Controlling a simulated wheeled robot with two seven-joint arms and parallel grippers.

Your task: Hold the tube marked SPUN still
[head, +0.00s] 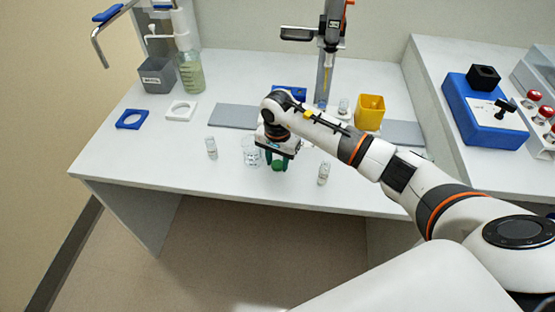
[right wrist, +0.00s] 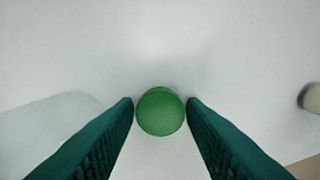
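My right gripper (head: 277,166) points down over the front of the white bench. Its two dark green fingers stand apart on either side of a green round cap (right wrist: 160,112), with thin gaps showing in the right wrist view. The cap also shows in the head view (head: 278,166), low between the fingertips. Any body beneath it is hidden. Small clear vials stand at the left (head: 211,148) and right (head: 323,173) of the gripper. No SPUN marking can be read on any of them. My left gripper is not in view.
A glass beaker (head: 251,152) stands close left of the right gripper. Behind are a yellow bin (head: 369,112), a grey plate (head: 233,117) and a stand (head: 326,75). The bench's front left is clear.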

